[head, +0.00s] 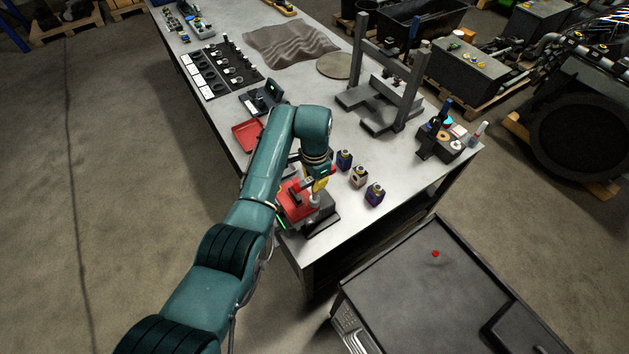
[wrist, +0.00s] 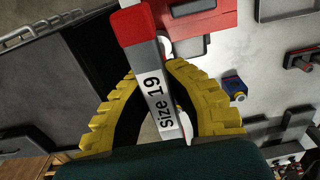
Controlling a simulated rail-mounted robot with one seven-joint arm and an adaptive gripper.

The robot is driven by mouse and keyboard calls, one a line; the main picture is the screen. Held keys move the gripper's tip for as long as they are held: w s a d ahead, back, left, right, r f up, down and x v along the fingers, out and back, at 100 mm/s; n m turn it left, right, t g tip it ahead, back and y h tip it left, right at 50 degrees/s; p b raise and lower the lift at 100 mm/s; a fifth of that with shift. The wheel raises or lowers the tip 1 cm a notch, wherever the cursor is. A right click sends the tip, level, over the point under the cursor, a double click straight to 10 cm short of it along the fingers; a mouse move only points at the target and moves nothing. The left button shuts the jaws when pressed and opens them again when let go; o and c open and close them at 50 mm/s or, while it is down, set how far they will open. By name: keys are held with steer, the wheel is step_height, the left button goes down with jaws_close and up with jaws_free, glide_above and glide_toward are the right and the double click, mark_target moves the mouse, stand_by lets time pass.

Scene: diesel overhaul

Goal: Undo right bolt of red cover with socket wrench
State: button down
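The red cover (head: 293,207) sits on a dark base at the near end of the workbench. Part of it shows at the top of the wrist view (wrist: 215,14). My gripper (head: 320,183) is right above the cover's right side. Its yellow fingers (wrist: 168,72) close around the socket wrench (wrist: 150,85), a grey bar marked "Size 19" with a red end. In the head view a grey upright piece shows below the fingers, near the cover's right side. The right bolt and the wrench's socket end cannot be made out clearly, so I cannot tell whether they touch.
A dark cart (head: 420,290) with a small red item (head: 435,254) stands at the front right.

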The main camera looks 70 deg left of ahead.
steer(key=shift+f, duration=0.5)
steer(key=shift+r+n, duration=0.15)
steer(key=shift+n, duration=0.65)
steer(key=n+p, duration=0.1)
steer(key=n, duration=1.8)
steer(key=shift+n+p, duration=0.3)
steer(key=shift+n, duration=0.1)
steer(key=n, duration=0.7)
steer(key=shift+r, duration=0.1)
steer(key=n, duration=0.4)
steer(key=shift+n, duration=0.4)
